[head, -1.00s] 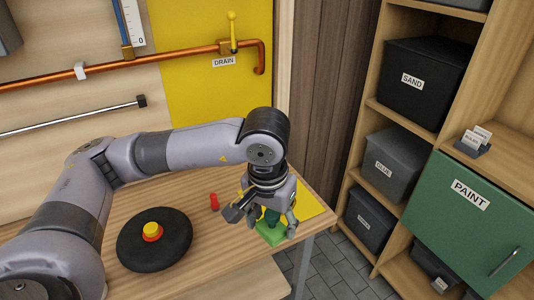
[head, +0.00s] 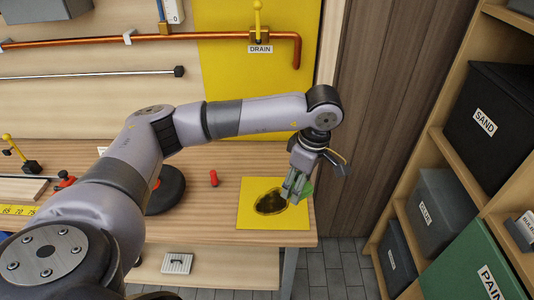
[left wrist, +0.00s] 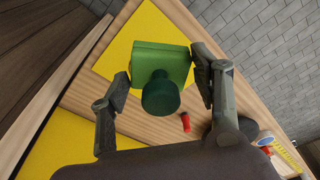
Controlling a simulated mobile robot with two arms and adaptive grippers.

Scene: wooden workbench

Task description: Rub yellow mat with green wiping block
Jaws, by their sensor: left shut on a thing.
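The yellow mat (head: 291,222) lies on the workbench near its right end, with a dark brown stain (head: 270,203) around its middle. My left gripper (head: 298,184) is shut on the green wiping block (head: 306,190) at the mat's right edge. In the left wrist view the block (left wrist: 163,58) shows a square pad, and its dark green round knob (left wrist: 160,96) is between the fingers (left wrist: 162,88). The mat (left wrist: 150,28) shows behind the block there. The block looks tilted; I cannot tell whether it touches the mat. My right gripper is not in view.
A small red object (head: 213,178) stands left of the mat. A round black base (head: 168,192) is partly hidden behind my left arm. The bench (head: 205,220) is clear between them and the front edge. Shelves with bins (head: 440,210) stand to the right.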

